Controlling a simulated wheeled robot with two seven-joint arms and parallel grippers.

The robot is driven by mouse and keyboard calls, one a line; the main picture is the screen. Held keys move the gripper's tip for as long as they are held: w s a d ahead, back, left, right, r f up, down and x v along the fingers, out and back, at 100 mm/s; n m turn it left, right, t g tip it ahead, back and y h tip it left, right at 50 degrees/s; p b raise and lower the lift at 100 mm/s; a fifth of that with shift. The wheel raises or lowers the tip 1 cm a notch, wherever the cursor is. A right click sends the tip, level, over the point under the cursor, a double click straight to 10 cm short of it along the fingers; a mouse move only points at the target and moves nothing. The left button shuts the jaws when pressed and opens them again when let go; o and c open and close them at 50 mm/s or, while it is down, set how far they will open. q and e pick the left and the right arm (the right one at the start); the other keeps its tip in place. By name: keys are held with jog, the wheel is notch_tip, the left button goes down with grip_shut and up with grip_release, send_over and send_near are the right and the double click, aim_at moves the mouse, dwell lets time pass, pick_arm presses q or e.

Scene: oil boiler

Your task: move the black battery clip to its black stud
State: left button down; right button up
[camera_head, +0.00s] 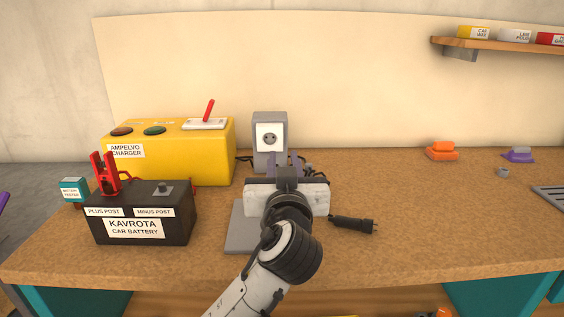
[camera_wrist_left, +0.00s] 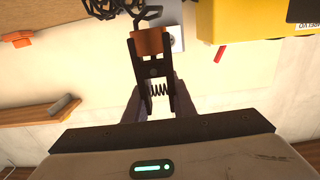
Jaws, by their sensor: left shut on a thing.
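The car battery (camera_head: 140,222) stands at the left of the bench. A red clip (camera_head: 104,172) is on its plus post, and its bare minus-post stud (camera_head: 163,189) is at the right of its top. My left gripper (camera_head: 290,160) is right of the battery, in front of the wall socket. In the left wrist view my left gripper (camera_wrist_left: 158,98) is shut on the black battery clip (camera_wrist_left: 152,70), across its spring handles, with the copper-coloured jaws pointing away from me. In the head view my gripper mostly hides the clip. My right gripper is not in view.
The yellow charger (camera_head: 190,155) stands behind the battery, with the socket box (camera_head: 270,130) to its right. A small tester (camera_head: 73,189) is at the left. A black plug (camera_head: 353,224) lies right of my arm. The bench (camera_head: 450,205) is mostly clear at the right.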

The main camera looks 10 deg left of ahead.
pick_arm(q)
jog(key=shift+f, duration=0.1)
notch_tip(320, 180, down, 5)
jog(key=b, duration=0.4)
jog(key=shift+r, duration=0.2)
dwell(0.3)
dwell(1.0)
jog(key=shift+f, duration=0.15)
jog(key=shift+f+b, duration=1.25)
jog(key=shift+b, duration=0.05)
jog(key=c, duration=1.4)
grip_release()
